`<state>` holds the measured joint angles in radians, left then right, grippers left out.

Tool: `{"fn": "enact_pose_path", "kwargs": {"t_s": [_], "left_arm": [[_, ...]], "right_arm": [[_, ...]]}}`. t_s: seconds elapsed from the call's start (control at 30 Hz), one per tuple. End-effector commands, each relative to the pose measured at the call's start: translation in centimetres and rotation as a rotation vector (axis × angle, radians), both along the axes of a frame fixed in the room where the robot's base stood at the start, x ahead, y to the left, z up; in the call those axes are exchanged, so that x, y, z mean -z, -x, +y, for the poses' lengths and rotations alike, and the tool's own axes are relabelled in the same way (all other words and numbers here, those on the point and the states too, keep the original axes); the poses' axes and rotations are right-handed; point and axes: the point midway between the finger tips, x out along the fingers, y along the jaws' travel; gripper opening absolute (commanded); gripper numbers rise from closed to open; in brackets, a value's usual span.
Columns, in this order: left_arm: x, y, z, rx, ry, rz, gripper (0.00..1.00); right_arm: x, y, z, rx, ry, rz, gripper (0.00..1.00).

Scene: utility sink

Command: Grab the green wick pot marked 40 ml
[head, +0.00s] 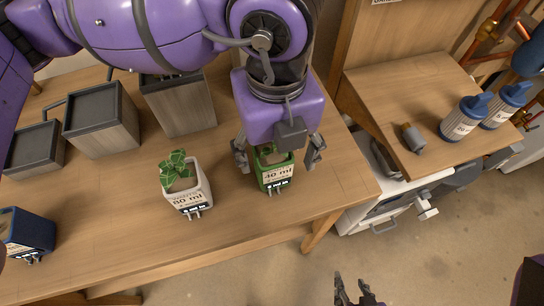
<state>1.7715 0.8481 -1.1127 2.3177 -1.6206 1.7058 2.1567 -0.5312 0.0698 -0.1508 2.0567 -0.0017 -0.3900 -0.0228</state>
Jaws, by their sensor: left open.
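The green wick pot (275,178) marked 40 ml stands upright near the right end of the wooden table (150,240). A plant top shows in it, partly hidden by my gripper. My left gripper (278,166) is directly over this pot and open, with one finger on each side of it. A gap shows between the right finger and the pot; I cannot tell whether the left finger touches. A white pot (187,197) marked 50 ml with a leafy plant stands to the left. Part of my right gripper (356,292) shows at the bottom edge; its opening is unclear.
A blue pot (28,232) stands at the far left. Grey-topped wooden boxes (101,118) line the table's back. To the right, a wooden counter (415,90) holds two blue-capped bottles (464,118) and a small grey-and-brown item (412,138). The table front between the pots is clear.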

Motion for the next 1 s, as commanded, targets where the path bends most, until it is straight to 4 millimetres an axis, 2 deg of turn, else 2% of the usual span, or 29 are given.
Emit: {"fn": "enact_pose_path", "kwargs": {"t_s": [0.13,0.33,0.63,1.0], "left_arm": [[2.0,-0.2,0.3,-0.003,-0.002,0.003,0.69],[4.7,-0.3,0.3,-0.001,0.000,0.003,0.69],[5.3,-0.4,0.3,-0.001,0.002,0.002,0.69],[5.2,-0.3,0.3,0.000,0.002,0.002,0.21]], "right_arm": [[0.6,1.3,-0.2,0.003,0.004,0.028,0.40],[0.6,1.3,-0.3,0.003,0.004,0.027,0.40],[0.3,0.1,-0.1,-0.002,0.001,0.005,0.40],[0.1,0.0,0.0,-0.002,0.001,0.003,0.40]]}}
